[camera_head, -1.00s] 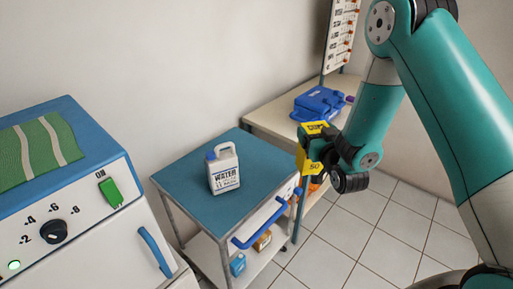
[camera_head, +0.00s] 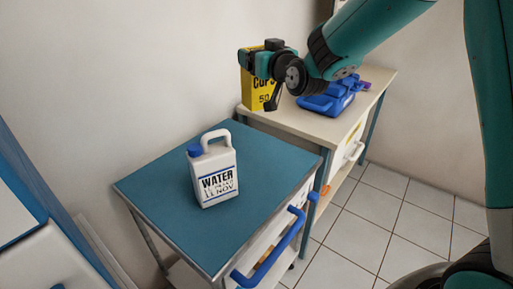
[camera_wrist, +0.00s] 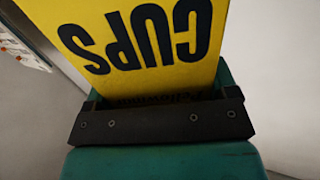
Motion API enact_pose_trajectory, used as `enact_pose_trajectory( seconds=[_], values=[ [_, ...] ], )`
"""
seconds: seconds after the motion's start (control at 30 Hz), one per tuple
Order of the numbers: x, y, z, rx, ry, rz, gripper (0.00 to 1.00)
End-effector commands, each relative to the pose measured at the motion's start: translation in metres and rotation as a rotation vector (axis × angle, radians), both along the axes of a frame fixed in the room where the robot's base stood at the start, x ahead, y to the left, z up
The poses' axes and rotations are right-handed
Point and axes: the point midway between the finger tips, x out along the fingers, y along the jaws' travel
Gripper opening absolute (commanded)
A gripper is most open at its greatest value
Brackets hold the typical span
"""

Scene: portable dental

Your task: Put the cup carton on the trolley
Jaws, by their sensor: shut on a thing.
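The yellow cup carton (camera_head: 257,94) is held upright by my gripper (camera_head: 266,60) in the head view. In the wrist view the carton (camera_wrist: 150,40) fills the top, its "CUPS" lettering upside down, and my gripper (camera_wrist: 160,115) is shut on it. The carton appears above and behind the trolley's far edge, apart from the top.
A white water jug (camera_head: 213,172) with a blue cap stands on the trolley's middle. Free top lies around it. A pale bench (camera_head: 372,88) behind holds a blue case (camera_head: 328,102). A white and blue cabinet (camera_head: 45,255) stands at the left.

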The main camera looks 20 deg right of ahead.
Motion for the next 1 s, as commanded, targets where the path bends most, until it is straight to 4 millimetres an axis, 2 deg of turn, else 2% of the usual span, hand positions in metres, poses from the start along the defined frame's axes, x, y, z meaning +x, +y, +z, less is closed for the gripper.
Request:
enact_pose_trajectory(
  seconds=[0.2, 0.4, 0.5, 0.67, 0.9, 1.0],
  values=[
    [0.000, -0.003, -0.063, 0.002, 0.011, -0.004, 0.19],
    [0.000, -0.002, -0.119, 0.002, 0.008, -0.004, 0.19],
    [0.000, -0.001, -0.135, 0.001, 0.004, -0.004, 0.19],
    [0.000, 0.000, -0.147, 0.002, 0.001, -0.002, 0.19],
    [0.000, 0.000, -0.185, 0.001, 0.002, -0.001, 0.19],
    [0.000, 0.000, -0.188, 0.001, 0.000, -0.002, 0.19]
  ],
)
